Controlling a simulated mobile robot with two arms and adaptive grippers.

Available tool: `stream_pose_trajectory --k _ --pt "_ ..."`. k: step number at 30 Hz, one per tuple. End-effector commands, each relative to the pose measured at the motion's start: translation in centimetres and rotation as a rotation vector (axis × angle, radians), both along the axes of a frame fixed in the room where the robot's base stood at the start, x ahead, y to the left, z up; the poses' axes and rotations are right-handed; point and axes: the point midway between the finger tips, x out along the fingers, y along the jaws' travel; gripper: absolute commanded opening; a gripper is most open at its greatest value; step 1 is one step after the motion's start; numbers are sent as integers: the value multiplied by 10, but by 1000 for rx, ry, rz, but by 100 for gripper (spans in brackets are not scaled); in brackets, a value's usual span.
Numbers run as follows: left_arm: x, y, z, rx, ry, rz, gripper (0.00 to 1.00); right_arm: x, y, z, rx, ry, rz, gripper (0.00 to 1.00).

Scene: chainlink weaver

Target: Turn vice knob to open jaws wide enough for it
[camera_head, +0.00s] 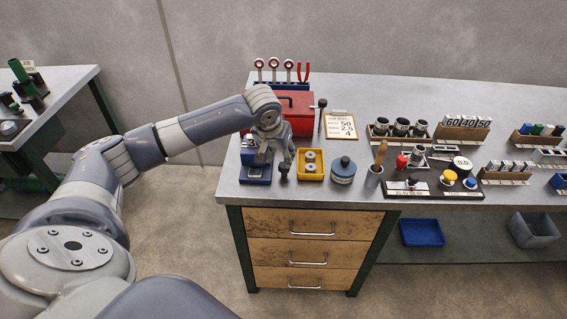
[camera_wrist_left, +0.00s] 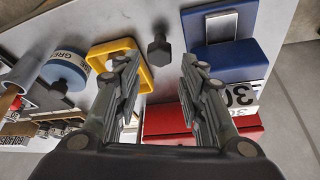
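The blue vice (camera_head: 256,174) sits at the bench's left end. In the left wrist view its blue body (camera_wrist_left: 240,58) shows with a metal plate at the top and a "30" label at the side. A dark knob (camera_wrist_left: 158,48) stands between the vice and a yellow tray; in the head view a dark knob (camera_head: 284,170) shows there too. My left gripper (camera_head: 283,150) is above it, pointing down. In the left wrist view its fingers (camera_wrist_left: 160,75) are apart with nothing between them, and the knob lies beyond the tips. The jaw gap cannot be made out. My right gripper is not in view.
The yellow tray (camera_head: 311,177) with round parts and a grey-blue tin (camera_head: 343,171) stand close to the right. A red toolbox (camera_head: 296,108) is behind the gripper. Several tool holders fill the bench's right side. A strip along the front edge is clear.

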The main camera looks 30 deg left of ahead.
Motion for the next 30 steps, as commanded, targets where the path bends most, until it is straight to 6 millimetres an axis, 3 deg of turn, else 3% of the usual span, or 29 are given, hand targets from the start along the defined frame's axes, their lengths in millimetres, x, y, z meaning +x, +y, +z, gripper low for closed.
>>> stream_pose_trajectory --k 6,10,23,27,30 --pt "15 3 -38 1 1 0 37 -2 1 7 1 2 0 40" --pt "22 4 -53 0 0 -1 37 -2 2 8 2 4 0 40" --pt "25 5 -63 1 -1 -3 37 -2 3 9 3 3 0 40" --pt "25 5 -63 2 -2 -3 6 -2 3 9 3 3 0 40" --pt "25 5 -63 2 -2 -3 6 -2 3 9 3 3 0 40"
